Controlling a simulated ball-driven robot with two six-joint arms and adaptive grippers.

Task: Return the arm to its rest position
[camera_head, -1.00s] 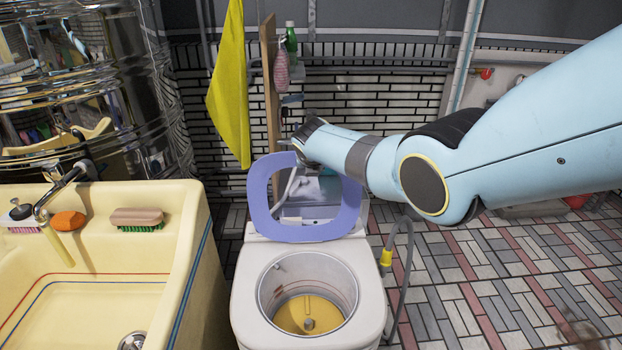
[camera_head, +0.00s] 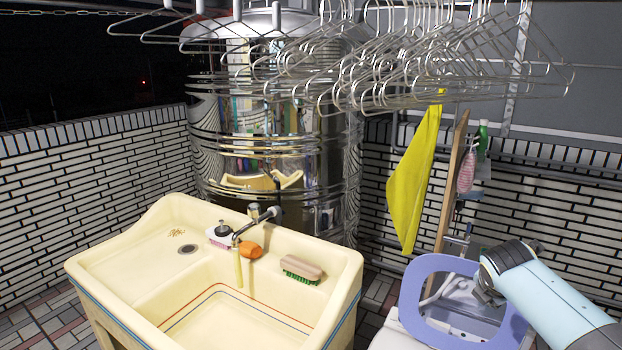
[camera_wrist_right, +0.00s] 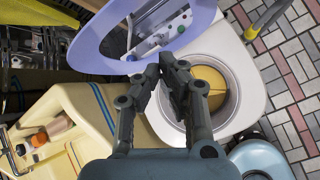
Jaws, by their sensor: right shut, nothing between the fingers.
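My right arm (camera_head: 560,300) comes in from the lower right in the head view. Its gripper (camera_head: 486,290) is beside the raised lilac lid ring (camera_head: 413,298) of the white washer, partly cut off from clear view by the wrist. In the right wrist view the gripper (camera_wrist_right: 165,68) is shut and empty, its dark fingers together. There the fingers appear in front of the lid ring (camera_wrist_right: 97,48) and the white washer (camera_wrist_right: 255,75) with its yellow-bottomed drum. I cannot tell whether they touch the lid. My left gripper is not in view.
A cream sink (camera_head: 120,262) stands left of the washer, with a brush (camera_head: 302,268) and an orange soap (camera_head: 250,250) on it. Several wire hangers (camera_head: 440,60) hang overhead. A yellow cloth (camera_head: 415,180) and wooden board (camera_head: 450,190) are behind the lid.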

